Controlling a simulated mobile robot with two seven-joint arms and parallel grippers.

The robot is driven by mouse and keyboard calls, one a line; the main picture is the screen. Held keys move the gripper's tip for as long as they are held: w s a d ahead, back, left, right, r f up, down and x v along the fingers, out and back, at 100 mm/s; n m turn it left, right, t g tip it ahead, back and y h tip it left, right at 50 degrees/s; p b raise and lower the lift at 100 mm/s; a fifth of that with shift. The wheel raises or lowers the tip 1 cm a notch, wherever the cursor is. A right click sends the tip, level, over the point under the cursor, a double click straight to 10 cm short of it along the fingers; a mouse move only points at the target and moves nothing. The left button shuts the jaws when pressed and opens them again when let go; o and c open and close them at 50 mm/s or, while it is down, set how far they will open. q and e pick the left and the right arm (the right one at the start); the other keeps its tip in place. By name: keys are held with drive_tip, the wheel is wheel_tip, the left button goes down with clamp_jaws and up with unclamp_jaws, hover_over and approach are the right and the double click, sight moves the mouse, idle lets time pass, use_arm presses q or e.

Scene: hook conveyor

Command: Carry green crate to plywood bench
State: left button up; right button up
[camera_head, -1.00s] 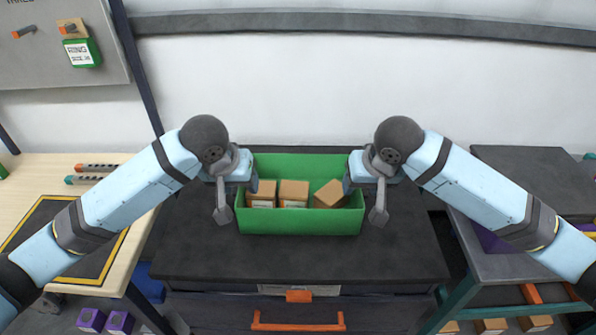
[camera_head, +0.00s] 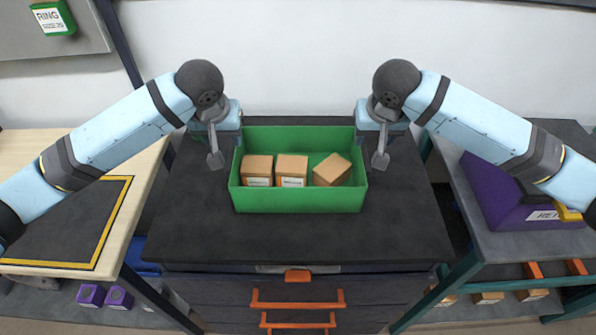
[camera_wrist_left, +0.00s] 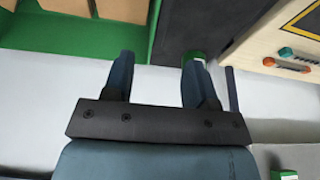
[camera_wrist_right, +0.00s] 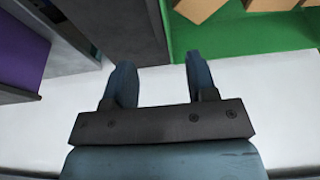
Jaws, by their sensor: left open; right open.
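The green crate (camera_head: 298,202) stands upright on a dark worktop, with three tan boxes inside, the right one askew. The plywood bench (camera_head: 148,170) is at the left, its light wood top bearing a black mat with a yellow border. My left gripper (camera_head: 226,125) is open beside the crate's left end; my right gripper (camera_head: 378,125) is open beside its right end. Both wrist views show empty jaws, left (camera_wrist_left: 158,62) and right (camera_wrist_right: 158,72), with the crate close by: its green wall (camera_wrist_left: 125,25) in the left wrist view and its floor (camera_wrist_right: 235,35) in the right.
The dark worktop (camera_head: 300,240) is clear in front of the crate, above drawers with orange handles. A grey table (camera_head: 480,225) at the right holds a purple bin (camera_head: 510,200). Purple boxes (camera_head: 104,296) sit low at the left. A white wall stands behind.

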sight(232, 155)
use_arm(q)
drive_tip(key=x, duration=0.9)
drive_tip(key=shift+w+f, duration=0.15)
drive_tip(key=shift+f, duration=0.1)
use_arm(e)
drive_tip(key=x, duration=0.9)
drive_tip(key=shift+w+f, duration=0.15)
drive_tip(key=shift+f, duration=0.1)
use_arm(q)
drive_tip(key=c, duration=0.9)
use_arm(e)
drive_tip(key=c, duration=0.9)
use_arm(q)
clamp_jaws()
use_arm(e)
clamp_jaws()
use_arm(q)
drive_tip(key=shift+r, duration=0.1)
use_arm(e)
drive_tip(key=shift+r, duration=0.1)
